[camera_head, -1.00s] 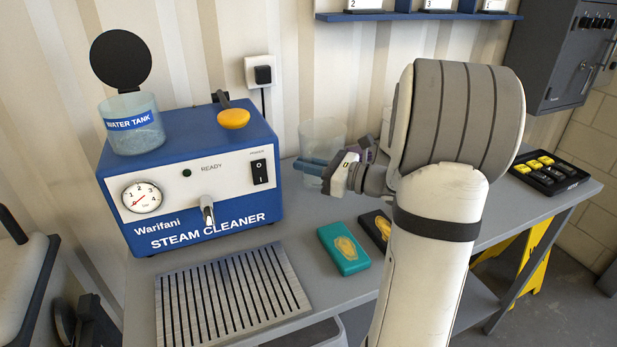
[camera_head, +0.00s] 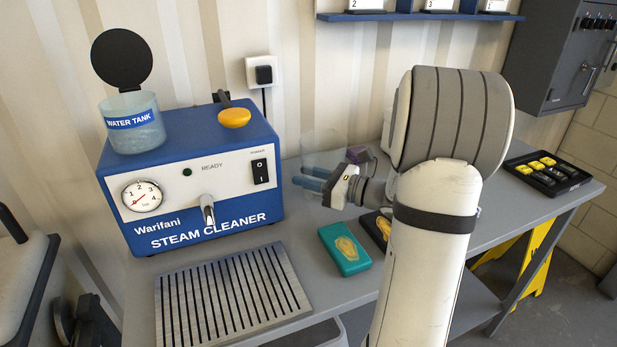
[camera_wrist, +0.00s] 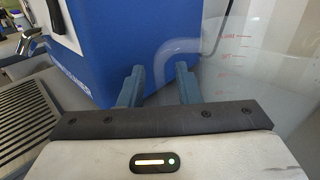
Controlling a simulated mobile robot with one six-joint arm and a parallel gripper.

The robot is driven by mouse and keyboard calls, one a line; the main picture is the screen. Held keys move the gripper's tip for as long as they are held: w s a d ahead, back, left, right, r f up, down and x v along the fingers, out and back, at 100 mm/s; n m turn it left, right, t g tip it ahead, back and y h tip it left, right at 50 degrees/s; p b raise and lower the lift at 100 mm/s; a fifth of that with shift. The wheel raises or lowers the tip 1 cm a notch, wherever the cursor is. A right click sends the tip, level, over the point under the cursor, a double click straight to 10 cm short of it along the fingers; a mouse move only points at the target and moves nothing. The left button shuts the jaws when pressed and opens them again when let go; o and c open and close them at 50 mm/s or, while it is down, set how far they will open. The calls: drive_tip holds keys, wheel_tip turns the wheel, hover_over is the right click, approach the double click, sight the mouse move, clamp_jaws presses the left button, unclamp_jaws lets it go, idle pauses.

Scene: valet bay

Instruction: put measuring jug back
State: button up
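The measuring jug (camera_head: 326,146) is clear and hard to make out. It stands upright on the grey bench, right of the steam cleaner, near the wall. In the wrist view the jug (camera_wrist: 243,72) fills the right side, with red scale marks and a pale curved handle. My gripper (camera_head: 305,177) is in front of the jug, low over the bench, pointing left toward the cleaner. In the wrist view its blue fingers (camera_wrist: 160,75) are apart, with the handle's curve showing just beyond them. I see nothing held between them.
The blue steam cleaner (camera_head: 190,180) with its open water tank (camera_head: 133,135) stands left. A slatted drip tray (camera_head: 232,295) lies in front. A teal sponge box (camera_head: 344,250) and a dark one (camera_head: 379,224) lie near my arm. A black tray (camera_head: 548,174) sits at the bench's right end.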

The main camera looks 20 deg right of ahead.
drive_tip(key=shift+r, duration=0.3)
drive_tip(key=v, duration=1.2)
drive_tip(key=shift+f, duration=0.1)
